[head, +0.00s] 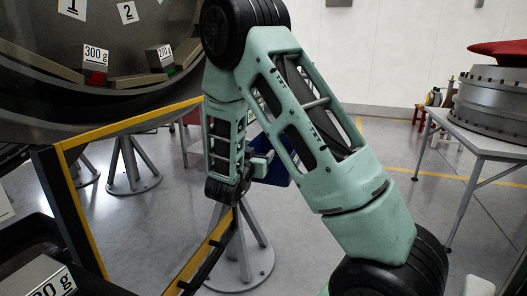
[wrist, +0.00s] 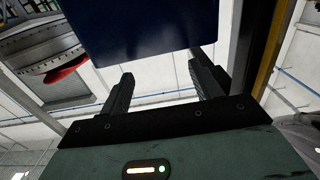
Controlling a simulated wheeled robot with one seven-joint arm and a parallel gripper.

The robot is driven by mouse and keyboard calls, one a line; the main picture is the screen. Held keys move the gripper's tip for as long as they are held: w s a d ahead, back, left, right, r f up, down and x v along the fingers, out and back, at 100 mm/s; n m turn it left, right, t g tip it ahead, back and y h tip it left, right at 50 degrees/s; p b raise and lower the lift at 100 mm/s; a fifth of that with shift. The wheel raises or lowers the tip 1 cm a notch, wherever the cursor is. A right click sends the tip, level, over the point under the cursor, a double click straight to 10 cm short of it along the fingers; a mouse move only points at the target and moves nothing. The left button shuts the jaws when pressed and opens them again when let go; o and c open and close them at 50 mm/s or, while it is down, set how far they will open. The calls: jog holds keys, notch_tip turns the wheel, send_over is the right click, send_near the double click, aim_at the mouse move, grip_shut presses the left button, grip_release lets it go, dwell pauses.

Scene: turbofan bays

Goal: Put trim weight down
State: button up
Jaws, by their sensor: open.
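My gripper (wrist: 160,66) is open in the wrist view, its two dark fingers apart with nothing between them. A dark blue box-like thing (wrist: 135,25) is just beyond the fingertips; I cannot tell whether they touch it. In the head view a blue thing (head: 278,172) shows partly behind my arm, and the fingers cannot be made out. A trim weight marked 300 g (head: 95,58) and one marked 270 g (head: 160,58) sit inside the dark round casing (head: 40,75) at upper left. Another weight label (head: 50,284), partly cut off, shows at the lower left corner.
A yellow-edged frame (head: 75,210) runs below the casing. Grey pedestal stands (head: 130,168) are on the floor. A table (head: 475,140) at right bears a round metal engine part (head: 490,100) with a red cover. The floor between stand and table is clear.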

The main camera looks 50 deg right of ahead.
jog(key=v, duration=0.4)
jog(key=shift+r, duration=0.1)
dwell(0.5)
